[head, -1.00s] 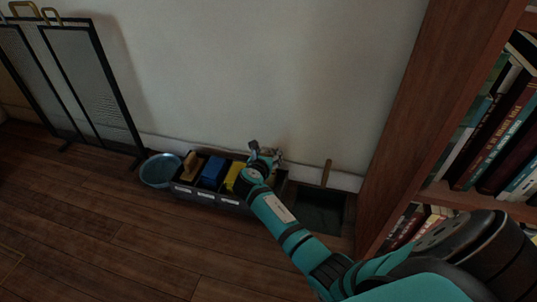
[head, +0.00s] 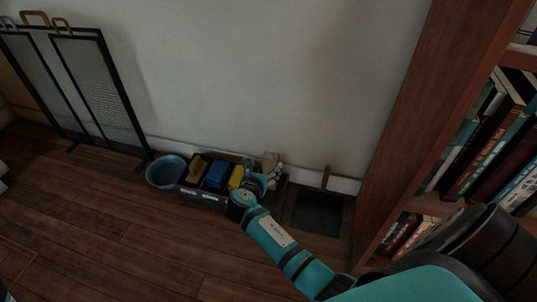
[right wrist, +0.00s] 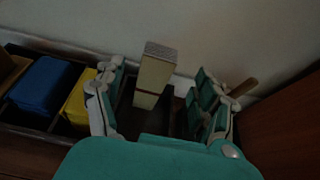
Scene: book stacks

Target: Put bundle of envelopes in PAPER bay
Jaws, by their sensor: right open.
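The bundle of envelopes (right wrist: 154,76) is a beige, upright block with a darker band around it. In the right wrist view it stands between the spread fingers of my right gripper (right wrist: 162,105), with gaps on both sides. It appears to be in the right-end bay of the dark divided tray (right wrist: 40,133), but its foot is hard to see. In the head view the bundle (head: 271,159) shows just beyond my right gripper (head: 262,174), which is open and covers part of the tray (head: 207,195). The tray's front labels are too small to read.
Other bays hold a tan item (head: 198,168), a blue block (head: 217,174) and a yellow block (head: 236,177). A blue bowl (head: 166,172) stands left of the tray. A dark pan (head: 318,213) with a wooden handle lies right, beside the bookcase (head: 395,150). Floor in front is clear.

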